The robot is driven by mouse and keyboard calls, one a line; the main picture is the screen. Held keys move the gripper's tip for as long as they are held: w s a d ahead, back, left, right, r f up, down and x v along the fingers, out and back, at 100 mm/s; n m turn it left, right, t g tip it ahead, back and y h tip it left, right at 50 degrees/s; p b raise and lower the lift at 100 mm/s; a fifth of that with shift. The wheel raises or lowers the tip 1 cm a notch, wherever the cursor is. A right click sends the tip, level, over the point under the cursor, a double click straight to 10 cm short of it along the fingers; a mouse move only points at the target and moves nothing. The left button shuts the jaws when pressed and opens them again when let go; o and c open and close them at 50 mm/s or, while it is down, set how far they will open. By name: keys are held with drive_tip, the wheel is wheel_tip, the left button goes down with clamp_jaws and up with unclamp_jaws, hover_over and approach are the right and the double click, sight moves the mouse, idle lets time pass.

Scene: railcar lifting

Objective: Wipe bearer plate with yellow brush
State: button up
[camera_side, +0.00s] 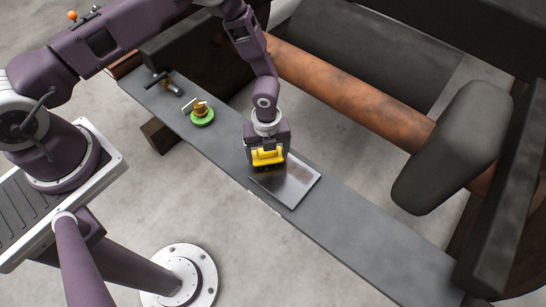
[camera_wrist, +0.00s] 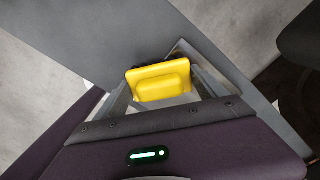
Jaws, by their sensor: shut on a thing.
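The yellow brush (camera_side: 267,156) is held in my gripper (camera_side: 266,162), which is shut on it and points down. The brush is over the upper left part of the bearer plate (camera_side: 299,183), a shiny metal rectangle on the grey beam. Whether its underside touches the plate cannot be told. In the wrist view the yellow brush (camera_wrist: 160,82) sits between the two fingers of my gripper (camera_wrist: 163,90).
The long grey beam (camera_side: 370,245) runs diagonally. A brass piece on a green base (camera_side: 202,117) and a dark-handled tool (camera_side: 164,83) stand on its upper left. A rusty round axle (camera_side: 350,95) and a dark block (camera_side: 455,145) lie behind. The beam's lower right is clear.

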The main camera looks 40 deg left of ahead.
drive_tip(key=shift+w, duration=0.85)
drive_tip(key=shift+d, duration=6.85)
drive_tip(key=shift+d+r, duration=0.15)
wheel_tip(320, 180, up, 8)
drive_tip(key=shift+r, duration=0.1)
